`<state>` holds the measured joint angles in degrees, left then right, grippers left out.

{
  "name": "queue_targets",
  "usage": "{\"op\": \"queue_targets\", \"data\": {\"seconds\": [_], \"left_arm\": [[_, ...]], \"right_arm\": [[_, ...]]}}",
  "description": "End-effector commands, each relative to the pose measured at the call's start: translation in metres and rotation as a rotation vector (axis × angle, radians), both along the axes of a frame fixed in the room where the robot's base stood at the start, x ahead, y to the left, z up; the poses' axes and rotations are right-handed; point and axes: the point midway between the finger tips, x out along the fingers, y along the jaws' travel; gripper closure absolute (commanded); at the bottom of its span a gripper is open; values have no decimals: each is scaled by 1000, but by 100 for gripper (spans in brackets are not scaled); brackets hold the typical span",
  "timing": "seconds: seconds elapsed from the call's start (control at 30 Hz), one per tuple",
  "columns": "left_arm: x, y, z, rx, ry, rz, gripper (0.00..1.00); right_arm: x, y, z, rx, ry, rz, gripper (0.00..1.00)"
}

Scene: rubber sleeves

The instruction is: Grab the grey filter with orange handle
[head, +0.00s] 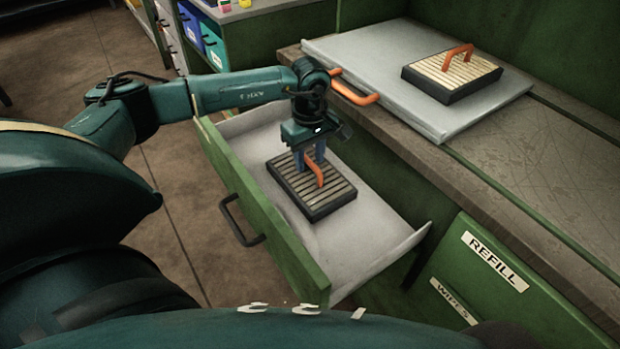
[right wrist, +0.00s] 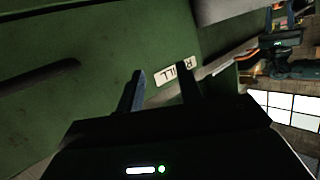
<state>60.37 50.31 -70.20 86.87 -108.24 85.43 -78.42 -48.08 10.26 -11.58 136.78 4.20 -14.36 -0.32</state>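A grey slatted filter (head: 330,196) with a dark frame and an orange handle (head: 314,172) lies flat in the open drawer. My left gripper (head: 309,160) points down over it, its two fingers apart at the upper part of the handle. I cannot tell whether the fingers touch the handle. The left gripper also shows at the upper right of the right wrist view (right wrist: 281,20). My right gripper (right wrist: 160,84) is open and empty in the right wrist view, in front of a green cabinet front.
The green-fronted drawer (head: 263,209) has a grey inner floor with free room around the filter. A second filter (head: 462,80), beige with an orange handle, lies on a grey panel (head: 350,58) on the counter. A drawer labelled REFILL (head: 494,262) is closed.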

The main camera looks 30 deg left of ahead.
Motion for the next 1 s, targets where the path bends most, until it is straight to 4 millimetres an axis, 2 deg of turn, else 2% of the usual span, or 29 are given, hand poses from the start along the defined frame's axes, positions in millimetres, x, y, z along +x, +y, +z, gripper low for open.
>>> {"op": "queue_targets", "data": {"seconds": [0.03, 0.17, 0.43, 0.9, 1.0], "left_arm": [[1, 0, -9, 0, 2, 0, 63], [0, 0, -23, -1, 1, -1, 63], [1, 0, -25, 0, -1, -1, 63], [1, 0, -25, -1, -1, -1, 100], [1, 0, -25, -1, -1, 0, 100]], "right_arm": [[0, 0, -1, -1, -2, -1, 64], [0, -1, 0, -2, -9, -2, 64], [0, -2, 2, -1, -14, -4, 64], [-1, -2, 2, -1, -9, -3, 64], [-1, -2, 2, -2, -8, -3, 64]]}}
